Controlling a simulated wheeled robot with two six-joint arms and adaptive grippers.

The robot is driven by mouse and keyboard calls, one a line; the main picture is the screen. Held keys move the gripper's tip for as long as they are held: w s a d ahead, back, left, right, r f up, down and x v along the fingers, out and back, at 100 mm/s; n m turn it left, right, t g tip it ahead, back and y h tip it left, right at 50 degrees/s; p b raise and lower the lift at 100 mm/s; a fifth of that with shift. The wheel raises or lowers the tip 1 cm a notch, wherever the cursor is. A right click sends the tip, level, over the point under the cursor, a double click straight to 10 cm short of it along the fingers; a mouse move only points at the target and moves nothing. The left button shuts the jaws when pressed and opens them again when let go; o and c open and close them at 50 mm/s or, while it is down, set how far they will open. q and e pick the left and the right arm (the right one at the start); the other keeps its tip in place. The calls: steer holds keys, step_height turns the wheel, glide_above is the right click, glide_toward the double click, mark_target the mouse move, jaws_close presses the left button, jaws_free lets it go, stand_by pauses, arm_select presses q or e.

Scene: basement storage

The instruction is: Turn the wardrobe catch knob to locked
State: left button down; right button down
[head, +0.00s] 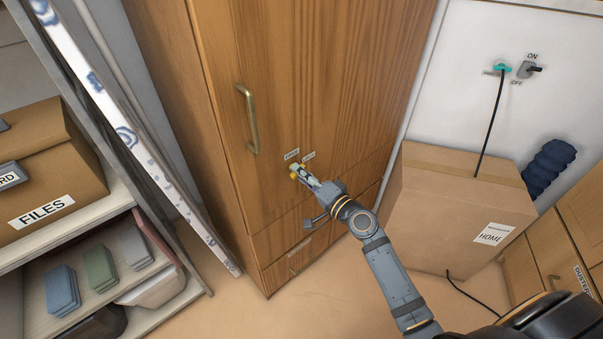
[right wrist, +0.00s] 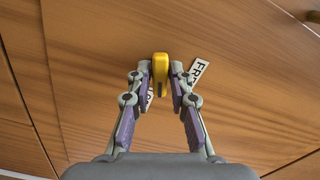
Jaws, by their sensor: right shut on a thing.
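The wardrobe (head: 290,90) has a tall wooden door with a brass bar handle (head: 248,118). Its yellow catch knob (right wrist: 160,70) is between the fingertips of my right gripper (right wrist: 161,88), which is shut on it. In the head view the right gripper (head: 300,174) reaches the door just below two small white labels, and only bits of yellow show there. In the right wrist view one label (right wrist: 200,71) begins with "FR"; the other is mostly hidden behind a finger. The knob's long side runs up and down in that view, with a dark mark low on it. My left gripper is not in view.
A cardboard box (head: 455,215) marked HOME stands right of the wardrobe, with a black cable above it. A shelf (head: 120,285) with a FILES box (head: 45,165) and several small blocks is at left. A leaning patterned board (head: 125,125) stands between shelf and wardrobe.

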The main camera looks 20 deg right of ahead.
steer(key=shift+m+p, duration=0.4)
steer(key=shift+m, duration=1.4)
steer(key=c, duration=1.3)
jaws_free()
steer(key=v, duration=0.7)
steer(key=shift+s+d, duration=0.15)
steer(key=shift+s, duration=0.1)
